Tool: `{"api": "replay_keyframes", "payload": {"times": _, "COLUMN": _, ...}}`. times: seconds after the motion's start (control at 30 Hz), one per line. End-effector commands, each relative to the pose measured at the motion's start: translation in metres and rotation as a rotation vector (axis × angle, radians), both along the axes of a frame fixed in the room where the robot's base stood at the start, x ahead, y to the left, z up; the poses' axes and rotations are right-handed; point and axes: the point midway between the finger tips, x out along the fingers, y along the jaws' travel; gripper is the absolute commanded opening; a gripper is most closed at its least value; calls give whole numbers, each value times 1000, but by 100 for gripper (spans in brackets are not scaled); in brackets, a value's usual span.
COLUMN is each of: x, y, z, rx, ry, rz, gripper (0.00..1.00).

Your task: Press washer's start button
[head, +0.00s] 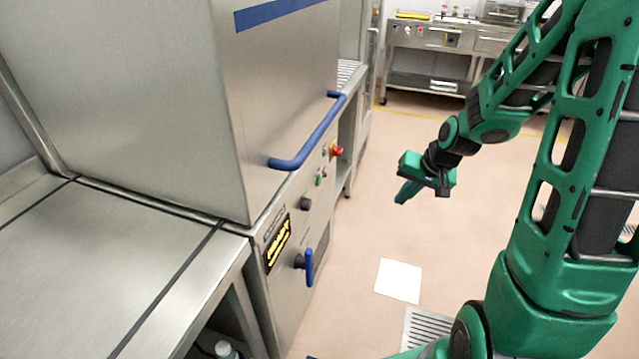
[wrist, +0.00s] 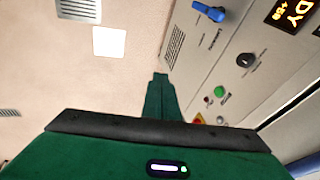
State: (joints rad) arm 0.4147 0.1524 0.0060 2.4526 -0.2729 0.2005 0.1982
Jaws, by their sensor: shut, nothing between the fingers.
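The washer (head: 290,80) is a steel hood machine on the left in the head view. Its front panel carries a green button (head: 320,181), which also shows in the wrist view (wrist: 221,92). A black knob (head: 305,204) sits nearer than the green button. A red emergency stop (head: 337,151) sits farther along; its yellow plate shows partly behind my gripper in the wrist view (wrist: 198,119). A small red button or lamp (wrist: 207,100) is beside the green button. My green gripper (head: 401,198) is shut and empty, in the air to the right of the panel, apart from it.
A lit display (head: 278,245) and a blue lever (head: 309,267) are on the panel. A blue hood handle (head: 310,140) juts out above it. A steel table (head: 110,265) adjoins at left. The floor right of the washer is open, with a white square (head: 398,280).

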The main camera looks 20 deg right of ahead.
Motion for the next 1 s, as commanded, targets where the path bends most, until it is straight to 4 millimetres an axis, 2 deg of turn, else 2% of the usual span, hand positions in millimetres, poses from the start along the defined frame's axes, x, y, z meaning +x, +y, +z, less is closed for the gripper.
{"api": "replay_keyframes", "payload": {"times": 0.03, "x": 11, "y": 4, "z": -10, "rx": 28, "ry": -17, "rz": -8, "gripper": 0}}
{"api": "replay_keyframes", "payload": {"times": 0.2, "x": 49, "y": 21, "z": -34, "rx": 124, "ry": -99, "rz": -48, "gripper": 0}}
{"api": "replay_keyframes", "payload": {"times": 0.6, "x": 123, "y": 51, "z": -79, "rx": 398, "ry": -285, "rz": -236, "gripper": 0}}
{"api": "replay_keyframes", "payload": {"times": 0.8, "x": 148, "y": 55, "z": -93, "rx": 516, "ry": -356, "rz": -351, "gripper": 0}}
{"api": "replay_keyframes", "payload": {"times": 1.0, "x": 159, "y": 54, "z": -98, "rx": 576, "ry": -394, "rz": -416, "gripper": 0}}
